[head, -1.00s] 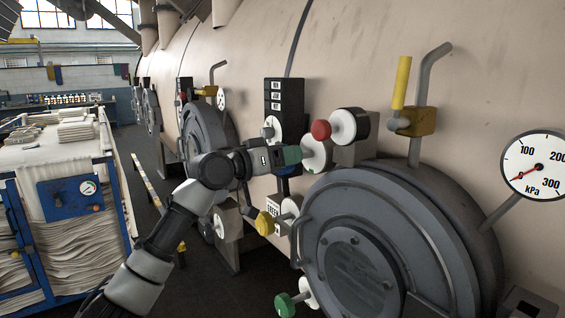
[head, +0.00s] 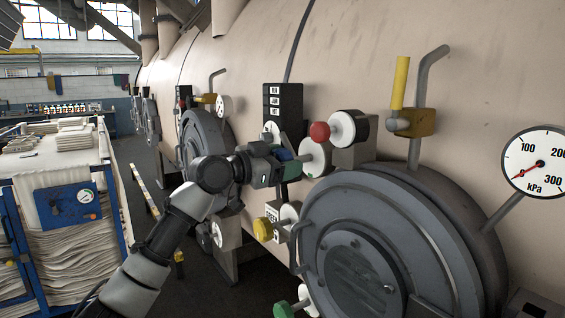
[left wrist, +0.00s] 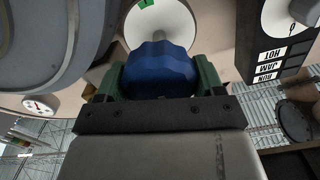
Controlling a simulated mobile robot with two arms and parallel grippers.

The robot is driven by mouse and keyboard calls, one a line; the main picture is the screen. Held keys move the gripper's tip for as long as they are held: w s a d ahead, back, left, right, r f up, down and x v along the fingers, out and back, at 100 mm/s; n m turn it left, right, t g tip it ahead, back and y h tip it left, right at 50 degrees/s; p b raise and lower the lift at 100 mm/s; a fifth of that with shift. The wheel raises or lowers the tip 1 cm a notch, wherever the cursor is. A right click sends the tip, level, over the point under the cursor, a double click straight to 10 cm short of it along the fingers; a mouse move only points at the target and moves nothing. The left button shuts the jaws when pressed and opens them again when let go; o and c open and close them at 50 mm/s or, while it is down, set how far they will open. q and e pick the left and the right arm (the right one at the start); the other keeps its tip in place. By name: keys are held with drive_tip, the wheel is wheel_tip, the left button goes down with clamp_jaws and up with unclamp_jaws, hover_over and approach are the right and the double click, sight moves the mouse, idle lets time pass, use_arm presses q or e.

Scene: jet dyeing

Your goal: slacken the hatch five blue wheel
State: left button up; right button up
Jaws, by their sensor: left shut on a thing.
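The blue wheel (left wrist: 157,68) is a lobed knob in front of a round white disc with a green mark (left wrist: 147,3) in the left wrist view. My left gripper (left wrist: 154,80) is shut on it, with one green finger on each side. In the head view the left gripper (head: 281,160) reaches in from the left, and a bit of blue wheel (head: 282,154) shows between the fingers, facing the white disc (head: 317,158). This is up and left of the large grey round hatch (head: 355,270). No hatch number is readable. My right gripper is not in view.
A red knob (head: 320,132), a yellow knob (head: 263,229) and a green knob (head: 284,309) stick out near the hatch. A yellow handle (head: 401,82) and a kPa gauge (head: 536,162) are at right. A blue-framed cloth cart (head: 107,200) stands at left.

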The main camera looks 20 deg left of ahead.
use_arm(q)
drive_tip(key=shift+f, duration=0.2)
drive_tip(key=o, duration=0.9)
drive_tip(key=shift+r, duration=0.1)
drive_tip(key=b+v, duration=0.3)
drive_tip(key=v, duration=0.7)
drive_tip(key=shift+s+a+b, duration=0.3)
